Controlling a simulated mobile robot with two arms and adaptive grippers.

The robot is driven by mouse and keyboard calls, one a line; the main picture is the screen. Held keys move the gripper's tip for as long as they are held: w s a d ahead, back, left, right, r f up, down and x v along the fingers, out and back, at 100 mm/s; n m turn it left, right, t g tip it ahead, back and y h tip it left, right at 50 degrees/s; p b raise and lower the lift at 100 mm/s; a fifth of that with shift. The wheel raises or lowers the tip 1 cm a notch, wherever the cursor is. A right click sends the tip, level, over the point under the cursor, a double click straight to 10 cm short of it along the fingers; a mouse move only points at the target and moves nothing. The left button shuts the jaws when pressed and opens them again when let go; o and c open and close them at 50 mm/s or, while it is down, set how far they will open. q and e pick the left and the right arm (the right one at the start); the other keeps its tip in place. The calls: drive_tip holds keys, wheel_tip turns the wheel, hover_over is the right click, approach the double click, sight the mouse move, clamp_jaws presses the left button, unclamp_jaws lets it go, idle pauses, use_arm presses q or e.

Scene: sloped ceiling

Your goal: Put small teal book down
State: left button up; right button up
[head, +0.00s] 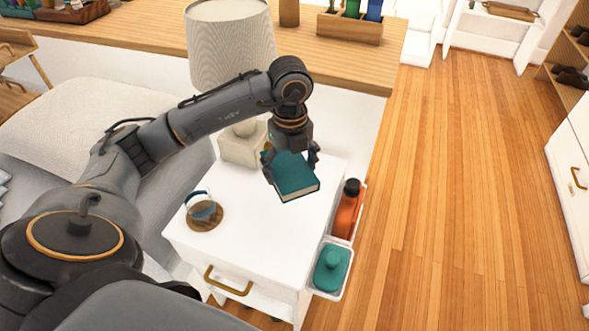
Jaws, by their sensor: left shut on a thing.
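The small teal book (297,176) is in my left gripper (290,165), whose fingers are shut on it from both sides. Its cover faces up and the pale page edge shows at the front. The book is over the right part of the white nightstand top (262,235); I cannot tell whether it touches the surface. The left arm reaches in from the left, across the bed. My right gripper is not in the view.
A lamp (232,45) stands at the back of the nightstand. A glass on a round wooden coaster (205,217) is at its left. The nightstand's front middle is clear.

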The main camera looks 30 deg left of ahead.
sight(299, 168)
use_arm(q)
drive_tip(key=w+f, duration=0.1)
drive_tip(key=w+a+f, duration=0.1)
drive_tip(key=w+f, duration=0.1)
drive_tip(key=w+f+b, duration=0.1)
drive_tip(key=w+f, duration=0.1)
drive_tip(key=shift+w+a+f, duration=0.15)
drive_tip(key=shift+a+f, duration=0.05)
drive_tip(key=shift+a, duration=0.05)
drive_tip(key=shift+w+a+f, duration=0.15)
drive_tip(key=shift+w+f, duration=0.4)
drive_tip(key=shift+f, duration=0.15)
wheel_tip(299, 168, down, 3)
drive_tip(key=shift+s+r+b, duration=0.1)
drive_tip(key=shift+r+b, duration=0.1)
drive_tip(key=shift+b, duration=0.15)
drive_tip(key=shift+f, duration=0.1)
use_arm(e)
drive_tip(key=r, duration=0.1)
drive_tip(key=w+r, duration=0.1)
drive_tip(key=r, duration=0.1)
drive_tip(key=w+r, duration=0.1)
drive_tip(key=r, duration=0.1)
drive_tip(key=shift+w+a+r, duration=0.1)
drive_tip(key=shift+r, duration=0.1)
use_arm(q)
drive_tip(key=shift+f, duration=0.15)
drive_tip(key=o, duration=1.2)
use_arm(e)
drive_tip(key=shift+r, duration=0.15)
